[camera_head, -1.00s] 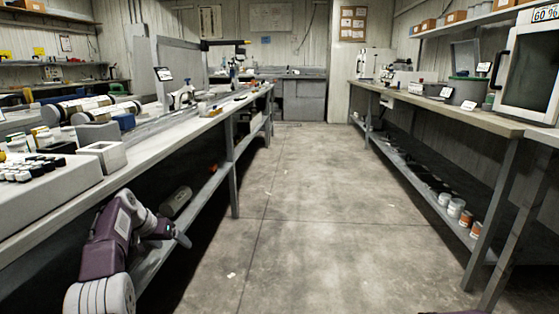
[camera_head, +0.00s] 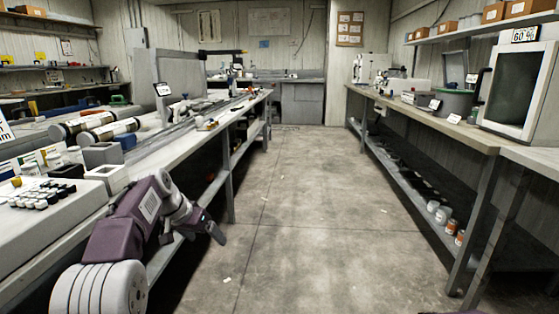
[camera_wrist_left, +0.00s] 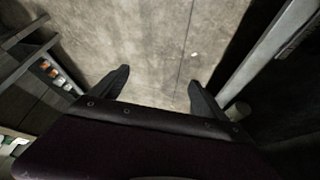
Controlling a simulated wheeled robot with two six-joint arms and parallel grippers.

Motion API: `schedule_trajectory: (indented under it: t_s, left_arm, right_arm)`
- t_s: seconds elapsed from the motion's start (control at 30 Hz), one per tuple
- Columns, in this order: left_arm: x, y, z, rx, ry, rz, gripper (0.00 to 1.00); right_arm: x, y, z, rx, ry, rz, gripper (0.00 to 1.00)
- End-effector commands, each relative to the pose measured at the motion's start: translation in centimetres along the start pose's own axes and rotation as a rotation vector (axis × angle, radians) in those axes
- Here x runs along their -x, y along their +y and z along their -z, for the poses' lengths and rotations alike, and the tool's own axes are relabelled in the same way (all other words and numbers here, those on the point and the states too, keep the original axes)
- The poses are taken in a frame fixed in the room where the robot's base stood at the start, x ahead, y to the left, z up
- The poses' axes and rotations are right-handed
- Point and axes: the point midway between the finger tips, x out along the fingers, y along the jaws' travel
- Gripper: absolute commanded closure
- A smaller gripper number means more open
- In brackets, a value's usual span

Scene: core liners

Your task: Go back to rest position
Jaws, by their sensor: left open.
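My left arm comes in from the lower left in the head view, with its purple and white links beside the front edge of the left bench (camera_head: 190,150). My left gripper (camera_head: 213,232) hangs over the aisle floor, past the bench edge, pointing down and to the right. In the left wrist view, the two dark fingers of the left gripper (camera_wrist_left: 158,88) stand wide apart with nothing between them but bare concrete floor (camera_wrist_left: 155,40). My right gripper is not in view.
The left bench carries a grey rack of black-capped vials (camera_head: 45,195), small white boxes and long core tubes (camera_head: 100,131). The right bench (camera_head: 430,120) holds a white oven (camera_head: 520,90), with several jars on its lower shelf. The aisle between (camera_head: 290,190) is clear.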

Motion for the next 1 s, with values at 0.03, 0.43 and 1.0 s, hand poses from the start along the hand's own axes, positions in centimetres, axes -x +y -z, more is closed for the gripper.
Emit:
schedule_trajectory:
  t_s: [0.03,0.43,1.0]
  left_arm:
    - [1.7,1.7,-0.2,-0.004,-0.024,-0.004,0.15]
    - [4.4,10.6,-18.6,0.078,-0.307,0.065,0.15]
    - [11.0,11.7,-26.7,0.271,-0.382,0.178,0.15]
  right_arm:
    - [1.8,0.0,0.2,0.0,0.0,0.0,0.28]
    - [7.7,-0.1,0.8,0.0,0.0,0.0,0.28]
    - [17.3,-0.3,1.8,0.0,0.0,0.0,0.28]
